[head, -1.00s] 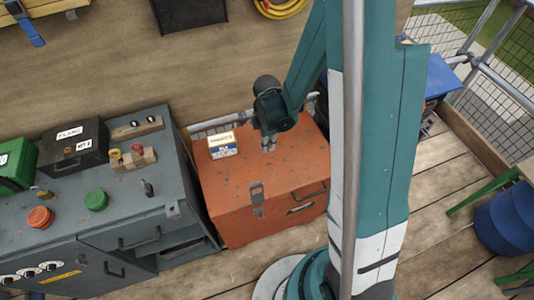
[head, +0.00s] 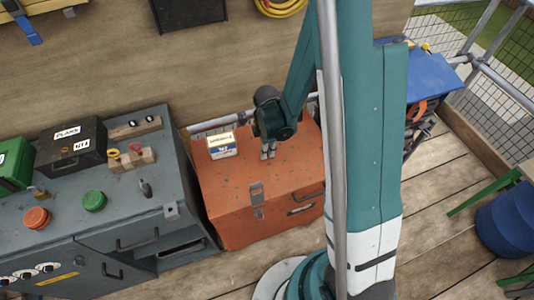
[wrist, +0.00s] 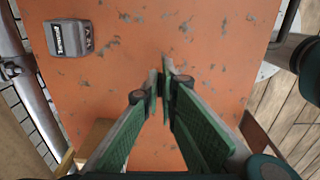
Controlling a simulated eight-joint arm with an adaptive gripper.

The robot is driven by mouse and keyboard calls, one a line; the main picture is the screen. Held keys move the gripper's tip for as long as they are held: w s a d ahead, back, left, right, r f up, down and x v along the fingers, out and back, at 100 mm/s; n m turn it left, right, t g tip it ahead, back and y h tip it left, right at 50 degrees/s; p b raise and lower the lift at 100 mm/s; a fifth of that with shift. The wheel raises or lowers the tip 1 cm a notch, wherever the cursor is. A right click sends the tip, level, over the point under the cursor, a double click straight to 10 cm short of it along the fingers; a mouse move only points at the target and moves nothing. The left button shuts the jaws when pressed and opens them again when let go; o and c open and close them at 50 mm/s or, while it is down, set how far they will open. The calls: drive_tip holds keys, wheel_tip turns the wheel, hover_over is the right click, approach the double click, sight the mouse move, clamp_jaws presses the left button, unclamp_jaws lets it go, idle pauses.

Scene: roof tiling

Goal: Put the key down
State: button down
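My gripper (head: 267,151) points down over the lid of the orange chest (head: 228,185), towards its back right. In the wrist view the green fingers of my gripper (wrist: 163,82) converge, and their tips are almost together just above or at the lid. A small dark patch shows between the tips, but I cannot tell whether it is the key or part of the fingers. No key can be made out clearly in either view.
A small white, yellow and blue box (head: 221,146) stands on the lid's left side, left of my gripper. A grey bench (head: 75,213) with a black case (head: 72,146) and buttons stands left. The chest's front lid area is clear. A blue-topped unit (head: 437,78) is at right.

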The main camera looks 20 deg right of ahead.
drive_tip(key=shift+f, duration=0.3)
drive_tip(key=c, duration=2.7)
unclamp_jaws()
drive_tip(key=shift+r, duration=0.25)
drive_tip(key=shift+r+p, duration=1.7)
drive_tip(key=shift+r, duration=4.25)
drive_tip(key=shift+r, duration=0.1)
